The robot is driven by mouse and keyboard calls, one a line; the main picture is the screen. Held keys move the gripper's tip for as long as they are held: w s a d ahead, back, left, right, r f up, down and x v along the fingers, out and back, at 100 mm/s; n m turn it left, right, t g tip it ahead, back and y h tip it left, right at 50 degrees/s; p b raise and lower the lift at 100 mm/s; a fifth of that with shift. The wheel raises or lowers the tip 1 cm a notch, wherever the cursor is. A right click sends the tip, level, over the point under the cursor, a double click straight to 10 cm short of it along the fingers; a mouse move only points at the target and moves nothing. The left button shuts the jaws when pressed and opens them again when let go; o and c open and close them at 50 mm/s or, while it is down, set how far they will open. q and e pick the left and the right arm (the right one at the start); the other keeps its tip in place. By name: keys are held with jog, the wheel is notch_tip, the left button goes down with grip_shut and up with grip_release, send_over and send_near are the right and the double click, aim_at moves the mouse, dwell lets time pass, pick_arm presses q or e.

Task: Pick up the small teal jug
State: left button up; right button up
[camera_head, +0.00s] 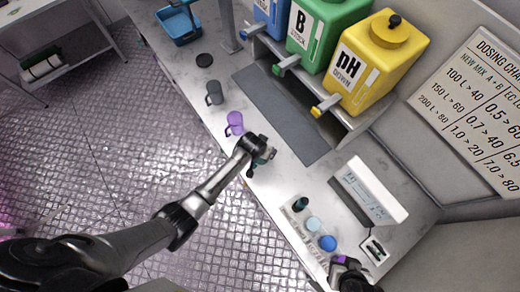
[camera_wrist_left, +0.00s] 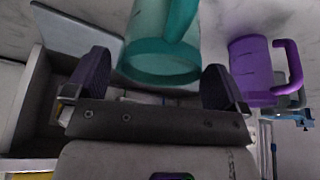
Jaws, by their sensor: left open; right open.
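The small teal jug (camera_wrist_left: 160,55) fills the top middle of the left wrist view, between the two dark fingers of my left gripper (camera_wrist_left: 156,72). Its rounded end faces the palm, and a handle runs up its near side. The fingers are spread, one on each side of the jug; I cannot tell whether either touches it. In the head view, the arm and gripper mostly hide the jug at the bench's front edge. My right gripper (camera_head: 343,266) is open near the bottom edge of the head view, away from the jug.
A purple jug (camera_head: 235,122) stands close by, also in the left wrist view (camera_wrist_left: 254,70). A grey jug (camera_head: 214,92) is beyond it. Yellow (camera_head: 372,68) and green (camera_head: 318,35) containers stand behind. Small bottles (camera_head: 313,224) sit in a rack toward my right gripper.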

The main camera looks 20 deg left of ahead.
pick_arm(q)
jog(key=shift+w+f, duration=0.15)
jog(key=shift+f, duration=0.15)
jog(key=shift+c, duration=0.2)
jog(key=c, duration=1.2)
